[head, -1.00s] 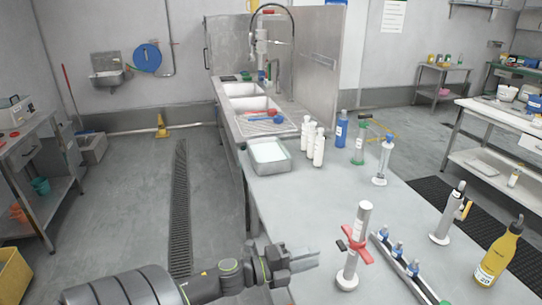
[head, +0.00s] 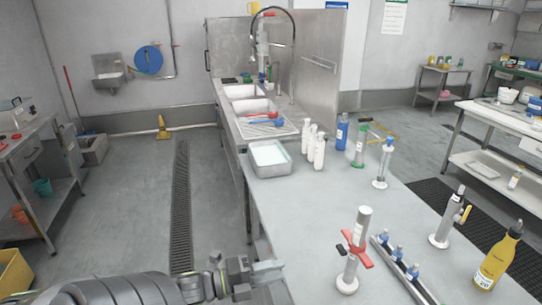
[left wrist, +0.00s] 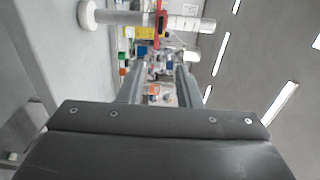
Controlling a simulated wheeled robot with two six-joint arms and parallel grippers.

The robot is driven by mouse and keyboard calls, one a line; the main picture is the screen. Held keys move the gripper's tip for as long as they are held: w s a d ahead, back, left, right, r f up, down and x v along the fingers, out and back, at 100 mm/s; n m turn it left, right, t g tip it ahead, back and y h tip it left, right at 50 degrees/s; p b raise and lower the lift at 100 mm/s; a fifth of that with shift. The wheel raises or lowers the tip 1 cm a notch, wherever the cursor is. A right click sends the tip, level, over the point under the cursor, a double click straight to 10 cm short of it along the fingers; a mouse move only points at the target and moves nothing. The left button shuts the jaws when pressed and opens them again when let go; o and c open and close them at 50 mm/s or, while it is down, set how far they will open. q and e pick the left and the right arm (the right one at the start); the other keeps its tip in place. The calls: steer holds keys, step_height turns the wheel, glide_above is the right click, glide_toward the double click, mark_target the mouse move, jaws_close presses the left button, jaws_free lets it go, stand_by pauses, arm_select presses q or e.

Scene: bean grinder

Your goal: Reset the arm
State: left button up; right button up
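My left arm (head: 130,290) comes in low from the left in the head view. My left gripper (head: 266,271) is at the near left edge of the worktop, left of and apart from the white cylinder with a red collar (head: 355,252). In the left wrist view, the two fingers of my left gripper (left wrist: 161,76) stand apart with nothing between them, so it is open and empty. The same cylinder (left wrist: 186,24) lies sideways across the top of that view, beyond the fingertips. My right gripper is not in view.
A rack with blue-capped vials (head: 398,262), a grey cylinder (head: 446,222) and a yellow bottle (head: 497,258) stand on the right. A metal tray (head: 269,160) and white bottles (head: 319,152) stand farther back. The worktop (head: 305,215) between is clear.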

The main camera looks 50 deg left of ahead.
arm_select(q)
steer(key=shift+a, duration=0.1)
stand_by(0.6)
steer(key=s+a+f+n+g+y, duration=0.25)
steer(key=f+n, duration=0.25)
steer(key=f, duration=0.5)
steer(key=s+a+f+n+g+y, duration=0.15)
steer(key=a+f+n+y, duration=0.25)
steer(key=f, duration=0.6)
steer(key=s+a+f+n+g+y, duration=0.25)
steer(key=f+n, duration=0.25)
steer(key=f, duration=0.5)
steer(key=s+d+f+n+g+h, duration=0.1)
steer(key=s+d+f+n+g, duration=0.8)
steer(key=s+d+f, duration=0.8)
steer(key=s+f, duration=0.3)
steer(key=s, duration=0.1)
steer(key=shift+d+f, duration=0.15)
steer(key=shift+d, duration=0.05)
